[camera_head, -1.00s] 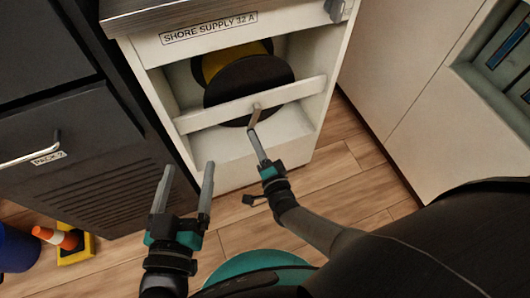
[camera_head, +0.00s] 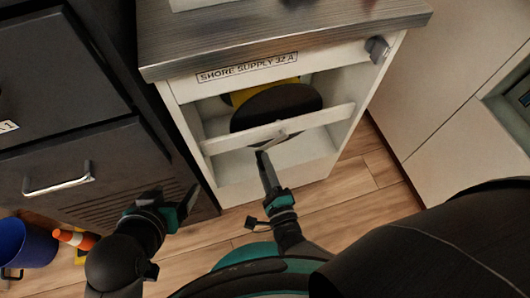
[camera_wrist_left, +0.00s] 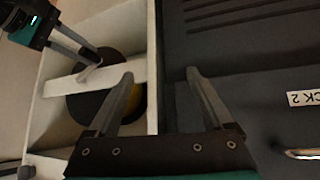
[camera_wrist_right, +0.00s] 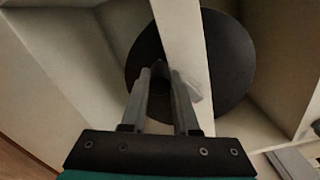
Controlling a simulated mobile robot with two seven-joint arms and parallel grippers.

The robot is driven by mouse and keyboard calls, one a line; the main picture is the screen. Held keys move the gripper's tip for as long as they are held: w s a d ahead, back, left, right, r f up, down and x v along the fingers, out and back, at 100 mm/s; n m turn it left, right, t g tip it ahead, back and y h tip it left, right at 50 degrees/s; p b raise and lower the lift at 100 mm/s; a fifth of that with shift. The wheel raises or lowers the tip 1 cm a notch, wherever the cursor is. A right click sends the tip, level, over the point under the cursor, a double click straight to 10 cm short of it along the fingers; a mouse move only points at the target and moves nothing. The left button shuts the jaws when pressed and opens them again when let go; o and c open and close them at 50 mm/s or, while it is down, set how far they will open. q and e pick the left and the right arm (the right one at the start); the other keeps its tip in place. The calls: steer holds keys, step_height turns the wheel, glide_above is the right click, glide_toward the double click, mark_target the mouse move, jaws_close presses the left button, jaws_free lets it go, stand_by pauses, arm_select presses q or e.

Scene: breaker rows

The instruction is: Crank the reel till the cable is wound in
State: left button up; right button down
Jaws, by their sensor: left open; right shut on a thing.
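The reel's dark disc (camera_head: 277,108) sits inside the white cabinet labelled SHORE SUPPLY 32 A, behind a white crossbar (camera_head: 232,142). Yellow cable (camera_head: 240,96) shows behind the disc. The pale crank (camera_head: 283,136) stands out in front of the crossbar. My right gripper (camera_head: 262,155) is shut on the crank; in the right wrist view its fingertips (camera_wrist_right: 162,75) close in front of the crossbar, hiding much of the grip. My left gripper (camera_head: 178,197) is open and empty, left of and below the cabinet; in the left wrist view its fingers (camera_wrist_left: 160,75) are spread apart.
A grey worktop (camera_head: 290,35) overhangs the cabinet, with a grey knob (camera_head: 377,48) at its upper right. A dark cabinet with a handle (camera_head: 58,180) stands at the left. A blue bucket (camera_head: 25,245) and an orange cone (camera_head: 72,238) are on the wooden floor.

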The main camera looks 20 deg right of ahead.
steer(key=shift+w+a+r+m, duration=0.1)
steer(key=shift+a+r+m, duration=0.15)
steer(key=shift+r+m, duration=0.5)
arm_select(q)
steer(key=shift+s+a+g+y, duration=0.3)
steer(key=shift+a+g, duration=0.1)
steer(key=shift+a, duration=0.1)
arm_select(e)
steer(key=shift+a+r+m, duration=0.25)
steer(key=shift+r+m, duration=0.45)
steer(key=shift+m, duration=0.65)
steer(key=c, duration=0.7)
jaws_free()
steer(key=shift+f, duration=0.1)
